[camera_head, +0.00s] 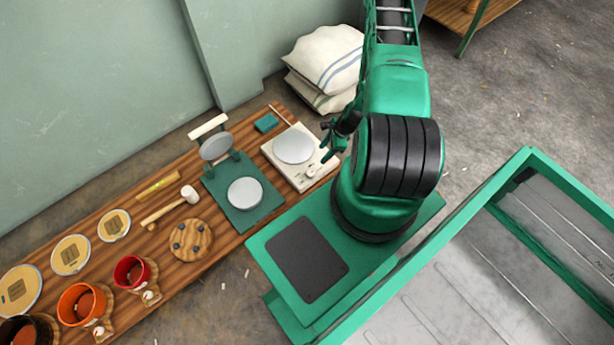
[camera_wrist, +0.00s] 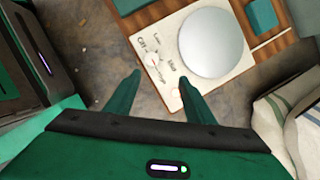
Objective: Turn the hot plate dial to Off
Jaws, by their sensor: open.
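The hot plate (camera_head: 272,153) is a cream box with a round grey heating disc, at the far right end of the wooden table. Its small white dial (camera_wrist: 153,59) sits on the corner of the top face nearest my gripper, ringed by printed labels including OFF and Low. A small reddish mark shows at the dial, but I cannot tell its exact setting. My gripper (camera_wrist: 160,79) is open and empty. In the wrist view its two green fingertips lie either side of the dial's lower side, apparently not touching it. In the head view my gripper (camera_head: 332,140) is beside the hot plate's right edge.
A green press (camera_head: 216,203) with round grey plates stands left of the hot plate. A small teal block (camera_head: 267,122) and a thin stick lie behind. Stacked sacks (camera_head: 325,62) rest on the floor beyond. Mallet, discs and drums fill the table's left part.

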